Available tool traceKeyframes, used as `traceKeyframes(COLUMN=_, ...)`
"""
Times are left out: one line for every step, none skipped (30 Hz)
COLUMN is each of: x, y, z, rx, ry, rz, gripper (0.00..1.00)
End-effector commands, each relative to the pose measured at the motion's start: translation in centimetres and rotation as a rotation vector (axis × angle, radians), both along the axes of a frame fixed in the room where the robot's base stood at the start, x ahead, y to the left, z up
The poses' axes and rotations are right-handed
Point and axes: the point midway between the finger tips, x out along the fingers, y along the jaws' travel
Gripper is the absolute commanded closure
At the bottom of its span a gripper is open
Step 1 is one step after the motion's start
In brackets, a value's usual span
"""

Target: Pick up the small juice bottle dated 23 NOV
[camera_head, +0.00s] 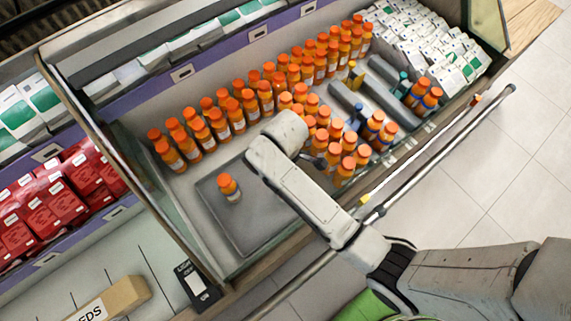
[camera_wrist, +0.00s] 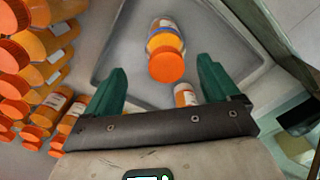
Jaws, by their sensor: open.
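A small orange juice bottle (camera_head: 233,195) with an orange cap and white label stands alone on a grey tray (camera_head: 250,229) in the head view. In the wrist view, my gripper (camera_wrist: 162,70) is open, with its two green fingers apart. An orange-capped bottle (camera_wrist: 165,27) shows beyond the fingertips, in line with the gap between them. A second bottle (camera_wrist: 186,95) with a white label is partly hidden behind the gripper's dark bar. No date is readable on any label. In the head view my fingers are hidden behind my arm.
Rows of orange bottles (camera_head: 264,98) stand along the back of the bin; more crowd around my arm. Grey dividers (camera_head: 380,90) and white cartons (camera_head: 420,40) are at the right. The tray is otherwise bare. The bin's front wall and a rail run below.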

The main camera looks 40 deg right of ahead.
Motion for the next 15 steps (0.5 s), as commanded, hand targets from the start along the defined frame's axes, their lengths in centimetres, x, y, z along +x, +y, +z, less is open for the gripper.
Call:
traceKeyframes(x=-0.1, y=0.0, z=-0.5, rx=0.0, ry=0.001, rz=-0.001, gripper=0.11)
traceKeyframes(x=-0.1, y=0.0, z=-0.7, rx=0.0, ry=0.0, rz=-0.001, gripper=0.11)
traceKeyframes(x=-0.1, y=0.0, z=-0.8, rx=0.0, ry=0.0, rz=-0.001, gripper=0.11)
traceKeyframes(x=-0.1, y=0.0, z=-1.0, rx=0.0, ry=0.0, rz=-0.001, gripper=0.11)
traceKeyframes(x=-0.1, y=0.0, z=-1.1, rx=0.0, ry=0.001, rz=-0.001, gripper=0.11)
traceKeyframes(x=-0.2, y=0.1, z=-1.5, rx=0.0, ry=0.001, rz=-0.001, gripper=0.11)
traceKeyframes(x=-0.3, y=0.1, z=-1.7, rx=-0.001, ry=0.002, rz=-0.001, gripper=0.11)
traceKeyframes(x=-0.4, y=0.2, z=-2.1, rx=-0.001, ry=0.004, rz=-0.001, gripper=0.11)
traceKeyframes(x=-0.5, y=0.3, z=-2.7, rx=-0.001, ry=0.004, rz=-0.001, gripper=0.11)
traceKeyframes(x=-0.6, y=0.4, z=-3.1, rx=-0.001, ry=0.004, rz=0.0, gripper=0.11)
traceKeyframes(x=-0.7, y=0.4, z=-3.6, rx=-0.001, ry=0.004, rz=0.0, gripper=0.11)
traceKeyframes(x=-0.8, y=0.5, z=-4.1, rx=0.0, ry=0.003, rz=0.0, gripper=0.11)
traceKeyframes(x=-0.7, y=0.5, z=-4.7, rx=-0.001, ry=0.002, rz=-0.001, gripper=0.11)
traceKeyframes(x=-0.7, y=0.5, z=-5.0, rx=-0.001, ry=0.002, rz=-0.001, gripper=0.11)
traceKeyframes(x=-0.7, y=0.5, z=-5.4, rx=-0.001, ry=0.001, rz=-0.001, gripper=0.11)
